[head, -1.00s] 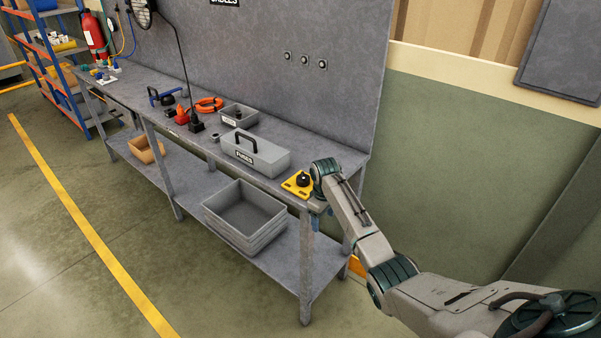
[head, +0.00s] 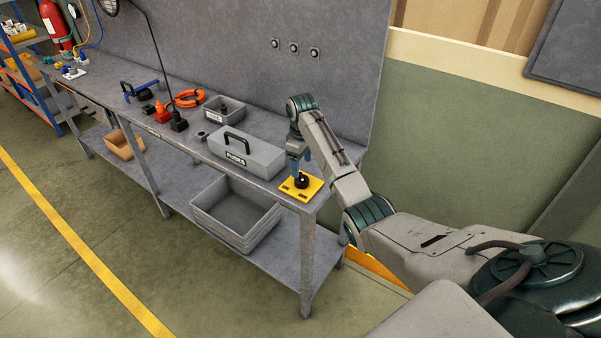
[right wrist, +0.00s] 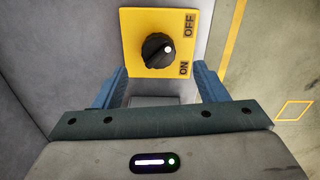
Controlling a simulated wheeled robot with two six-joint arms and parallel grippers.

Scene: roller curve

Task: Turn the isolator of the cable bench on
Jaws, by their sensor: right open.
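The isolator is a yellow plate (head: 314,187) with a black rotary knob (head: 301,181), lying at the near right end of the cable bench (head: 256,187). In the right wrist view the knob (right wrist: 156,50) has a white dot on its right side. OFF is printed at the plate's upper right and ON at its lower right; the dot sits between their heights. My right gripper (head: 298,172) points down over the isolator. In the wrist view its blue fingers (right wrist: 160,72) are open and empty, spread to either side, just short of the knob in the picture. My left gripper is not in view.
A grey FUSES box (head: 262,157) with a black handle stands beside the isolator on the bench. Farther left are an open grey bin (head: 224,108), an orange cable coil (head: 189,97) and plugs. A grey back panel (head: 330,80) rises behind. Grey crates (head: 236,215) sit on the lower shelf.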

